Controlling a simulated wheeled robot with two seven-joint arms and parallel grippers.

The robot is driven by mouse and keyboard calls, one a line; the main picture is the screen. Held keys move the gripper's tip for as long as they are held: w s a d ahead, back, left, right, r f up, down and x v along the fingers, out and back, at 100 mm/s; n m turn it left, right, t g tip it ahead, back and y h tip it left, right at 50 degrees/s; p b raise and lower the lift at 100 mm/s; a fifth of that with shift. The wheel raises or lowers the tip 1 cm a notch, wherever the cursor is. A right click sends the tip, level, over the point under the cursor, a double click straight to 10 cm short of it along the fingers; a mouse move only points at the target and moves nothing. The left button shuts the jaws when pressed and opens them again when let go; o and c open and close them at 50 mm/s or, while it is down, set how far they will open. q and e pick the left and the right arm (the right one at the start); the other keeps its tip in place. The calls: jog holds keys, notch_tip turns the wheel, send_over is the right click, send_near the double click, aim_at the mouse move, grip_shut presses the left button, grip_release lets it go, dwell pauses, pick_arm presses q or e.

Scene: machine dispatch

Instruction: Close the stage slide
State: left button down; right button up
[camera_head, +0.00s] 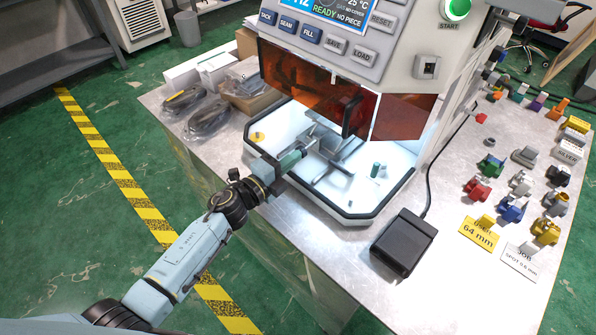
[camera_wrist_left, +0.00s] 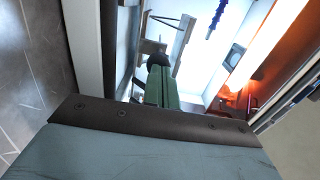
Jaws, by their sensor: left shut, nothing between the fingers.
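The machine's lit white chamber (camera_head: 378,203) stands open at the front, with a metal stage slide (camera_head: 336,143) inside it. My left gripper (camera_head: 304,149) reaches into the chamber from the front left, its fingers shut with nothing between them. Its tips are at the near left end of the stage metalwork; I cannot tell whether they touch it. In the left wrist view the green fingers (camera_wrist_left: 161,88) point at a dark knob-like part (camera_wrist_left: 157,60), with metal bars beyond. The fingers hide part of the slide. My right gripper is in neither view.
An orange tinted cover (camera_head: 300,80) hangs above the chamber opening. A small green cylinder (camera_head: 375,170) stands on the chamber floor. A black foot pedal (camera_head: 404,243) lies on the metal table at the right front. Bagged cables (camera_head: 207,118) lie left of the machine.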

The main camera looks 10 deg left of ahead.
pick_arm(q)
jog(key=shift+w+d+r, duration=0.1)
jog(key=shift+w+r, duration=0.05)
jog(key=shift+r, duration=0.1)
dwell(0.3)
jog(key=shift+s, duration=0.2)
jog(key=p+v, duration=0.1)
jog(key=v, duration=1.3)
jog(key=shift+f, duration=0.25)
jog(key=shift+w, duration=0.1)
